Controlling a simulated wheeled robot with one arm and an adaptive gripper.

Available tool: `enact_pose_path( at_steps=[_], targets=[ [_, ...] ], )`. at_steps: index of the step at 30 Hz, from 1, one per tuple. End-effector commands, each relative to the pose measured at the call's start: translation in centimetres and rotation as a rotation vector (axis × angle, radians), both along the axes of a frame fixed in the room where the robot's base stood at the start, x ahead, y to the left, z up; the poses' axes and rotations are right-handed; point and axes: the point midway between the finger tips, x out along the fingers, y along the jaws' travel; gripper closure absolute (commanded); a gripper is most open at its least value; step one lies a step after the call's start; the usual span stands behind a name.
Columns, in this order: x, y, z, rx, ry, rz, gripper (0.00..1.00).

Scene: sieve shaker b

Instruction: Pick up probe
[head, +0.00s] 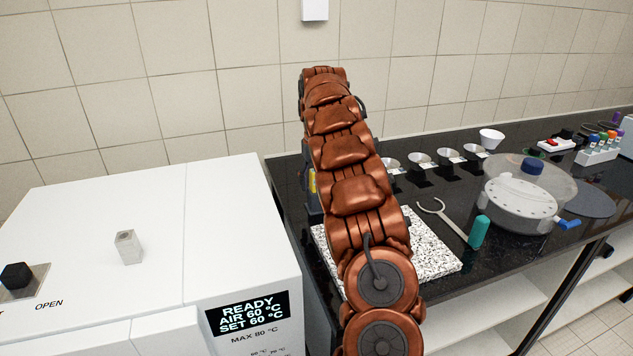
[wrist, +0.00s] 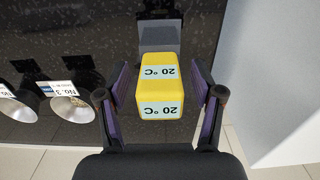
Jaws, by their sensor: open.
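The probe (wrist: 160,90) appears to be the yellow block with "20 °C" on two pale labels. In the wrist view it stands in the middle, with a grey part (wrist: 160,36) just beyond it. My gripper (wrist: 159,68) is open, with one purple-padded finger on each side of the yellow block. Small gaps show between the block and both fingers. In the head view my arm hides the gripper and most of the block; only a yellow sliver (head: 312,183) shows at the arm's left edge.
A white oven-like cabinet (head: 100,220) stands close on the left. A speckled slab (head: 435,262), an open-ended wrench-like tool (head: 441,218), labelled cups (head: 420,158) and a clear-lidded round vessel (head: 520,205) are on the black counter (head: 430,140) to the right.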

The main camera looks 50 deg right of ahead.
Motion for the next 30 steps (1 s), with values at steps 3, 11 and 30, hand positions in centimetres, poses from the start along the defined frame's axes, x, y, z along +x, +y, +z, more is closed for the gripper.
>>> enact_pose_path(
  at_steps=[3,11,30],
  targets=[
    [0.01,0.0,0.01,0.0,0.0,0.0,0.33],
    [0.01,0.0,0.02,0.0,0.0,0.0,0.56],
    [0.01,0.0,0.05,0.0,0.0,0.0,0.99]
  ],
)
